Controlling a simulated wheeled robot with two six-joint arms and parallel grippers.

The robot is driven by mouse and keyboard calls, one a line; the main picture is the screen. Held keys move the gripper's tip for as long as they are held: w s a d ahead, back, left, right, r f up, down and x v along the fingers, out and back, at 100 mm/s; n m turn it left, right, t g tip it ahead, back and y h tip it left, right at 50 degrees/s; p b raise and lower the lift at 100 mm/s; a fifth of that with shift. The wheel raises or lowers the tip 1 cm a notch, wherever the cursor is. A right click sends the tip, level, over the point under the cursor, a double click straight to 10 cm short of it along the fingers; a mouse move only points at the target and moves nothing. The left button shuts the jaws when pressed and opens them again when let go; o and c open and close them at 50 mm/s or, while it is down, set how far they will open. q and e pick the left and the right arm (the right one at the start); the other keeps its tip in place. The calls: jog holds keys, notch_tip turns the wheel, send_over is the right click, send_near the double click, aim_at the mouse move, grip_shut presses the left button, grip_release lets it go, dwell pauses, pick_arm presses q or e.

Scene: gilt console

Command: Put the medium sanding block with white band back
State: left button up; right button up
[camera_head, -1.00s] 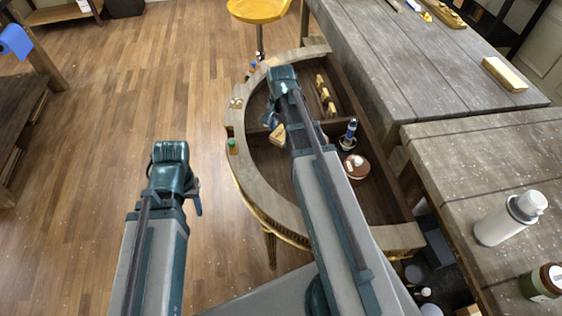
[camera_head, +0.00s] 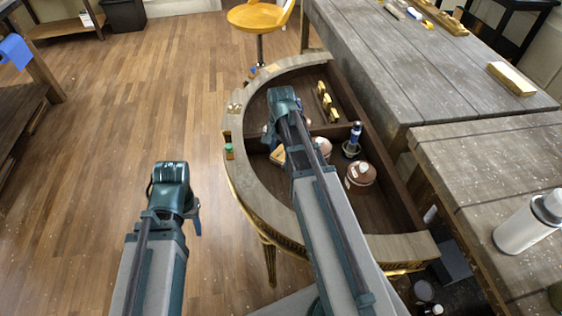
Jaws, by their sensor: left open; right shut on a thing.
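A console (camera_head: 257,200) with a curved pale rim and gilt trim has an open, dark interior split into compartments. My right gripper (camera_head: 268,139) reaches over it from the near side, its jaws largely hidden behind its own wrist. It is shut on a yellowish block (camera_head: 278,155), seen just below the jaws over the divider and near compartment. I take this as the sanding block; its white band cannot be made out, nor whether it touches anything beneath. My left gripper (camera_head: 194,222) is open and empty, over the floor left of the console.
Several yellow blocks (camera_head: 326,100) stand in a row in the far compartment. A brown jar (camera_head: 360,176) and a blue-topped bottle (camera_head: 353,141) are in the near one.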

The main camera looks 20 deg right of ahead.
aim_at(281, 159)
jog(key=shift+f+b, duration=0.95)
jog(key=shift+f, duration=0.4)
jog(key=shift+f, duration=0.15)
jog(key=o, duration=1.4)
jog(key=shift+o, duration=0.2)
notch_tip(281, 159, up, 12)
jog(key=p, duration=1.2)
jog(key=shift+r, duration=0.25)
jog(key=s+a+n, duration=0.2)
jog(key=a, duration=0.2)
jog(key=s+a+n, duration=0.2)
jog(key=a+n, duration=0.1)
jog(key=a, duration=0.2)
jog(key=s+a+n, duration=0.3)
jog(key=a, duration=0.1)
jog(key=shift+a+h, duration=0.2)
jog(key=shift+h, duration=0.1)
jog(key=s+a+n, duration=0.7)
jog(key=a, duration=0.1)
jog(key=shift+s+a+n+h, duration=0.2)
jog(key=shift+s+n+h, duration=0.1)
jog(key=shift+n, duration=0.1)
